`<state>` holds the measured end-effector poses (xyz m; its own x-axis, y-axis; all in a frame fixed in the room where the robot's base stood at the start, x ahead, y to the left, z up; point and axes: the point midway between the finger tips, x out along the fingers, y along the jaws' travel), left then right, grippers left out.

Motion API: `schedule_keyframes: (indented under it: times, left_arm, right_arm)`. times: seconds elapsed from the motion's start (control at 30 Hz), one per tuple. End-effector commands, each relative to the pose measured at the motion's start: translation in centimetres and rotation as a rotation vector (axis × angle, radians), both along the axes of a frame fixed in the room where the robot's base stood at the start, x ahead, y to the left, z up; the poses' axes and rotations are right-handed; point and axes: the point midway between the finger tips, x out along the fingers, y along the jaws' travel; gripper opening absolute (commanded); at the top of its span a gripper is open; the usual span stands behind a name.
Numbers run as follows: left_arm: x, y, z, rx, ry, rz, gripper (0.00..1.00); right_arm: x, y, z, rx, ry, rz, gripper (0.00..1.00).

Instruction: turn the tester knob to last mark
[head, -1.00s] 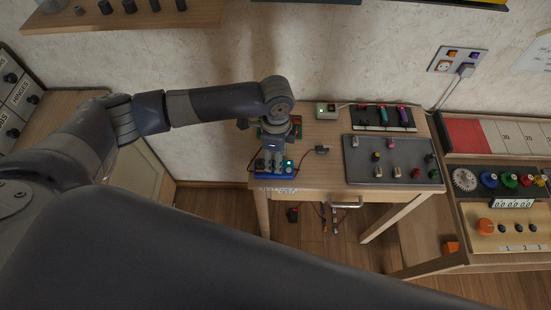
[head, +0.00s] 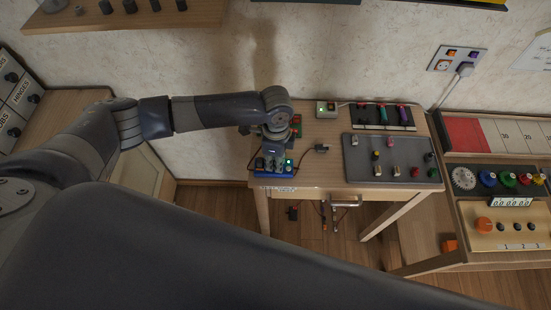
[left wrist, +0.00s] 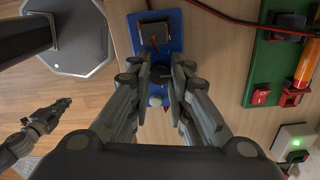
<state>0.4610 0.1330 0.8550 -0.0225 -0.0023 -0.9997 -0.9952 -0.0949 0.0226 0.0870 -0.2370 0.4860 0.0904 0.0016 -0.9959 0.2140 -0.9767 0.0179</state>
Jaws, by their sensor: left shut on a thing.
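The tester is a small blue board (head: 262,175) at the front left of the wooden table, with a small greenish light on its right. In the left wrist view the blue board (left wrist: 177,28) carries a dark block with a red mark. My left gripper (head: 274,157) reaches down over the board from the left. In the left wrist view my left gripper (left wrist: 164,72) is shut on the dark knob, one finger on each side. The fingers hide most of the knob, and its pointer and marks cannot be read. My right gripper (left wrist: 66,103) shows small at the lower left of the left wrist view, away from the table.
Behind the tester is a green board (left wrist: 262,70) with red parts. A small box with a green light (head: 326,110) stands at the table's back. A grey panel (head: 398,150) with several knobs and a dark tray (head: 369,117) with coloured tools lie to the right.

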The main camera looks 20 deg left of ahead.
Motion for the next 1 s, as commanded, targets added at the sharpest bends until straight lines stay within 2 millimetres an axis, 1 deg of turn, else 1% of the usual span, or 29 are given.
schedule_keyframes:
  times: [0.1, 0.3, 0.43, 0.67, 0.7, 0.77, 0.8, 1.0]
  left_arm:
    - [-0.06, -0.01, 0.18, 0.001, 0.002, -0.084, 0.00]
    - [-0.03, -0.01, 0.11, 0.000, 0.001, -0.217, 0.00]
    - [-0.01, -0.01, 0.03, 0.000, 0.000, -0.245, 0.00]
    - [0.00, -0.03, 0.02, -0.001, 0.000, -0.244, 0.00]
    - [0.00, -0.04, 0.02, -0.001, 0.000, -0.244, 0.24]
    - [0.00, -0.04, 0.02, -0.001, 0.000, -0.244, 0.38]
    - [0.00, -0.04, 0.02, -0.001, 0.000, -0.244, 0.40]
    - [-0.01, -0.04, 0.02, 0.000, 0.000, -0.243, 0.40]
  right_arm:
    - [0.02, 0.01, 0.73, 0.000, 0.000, 0.000, 0.00]
    - [0.04, 0.02, 1.20, 0.000, -0.001, -0.001, 0.00]
    - [0.05, 0.04, 1.21, 0.000, -0.001, -0.001, 0.00]
    - [0.06, 0.23, 1.17, 0.002, -0.001, -0.002, 0.00]
    - [0.06, 0.27, 1.17, 0.003, 0.000, -0.002, 0.00]
    - [0.07, 0.32, 1.17, 0.004, -0.001, -0.002, 0.00]
    - [0.07, 0.34, 1.17, 0.004, -0.001, -0.002, 0.00]
    - [0.08, 0.36, 1.17, 0.004, -0.001, -0.002, 0.00]
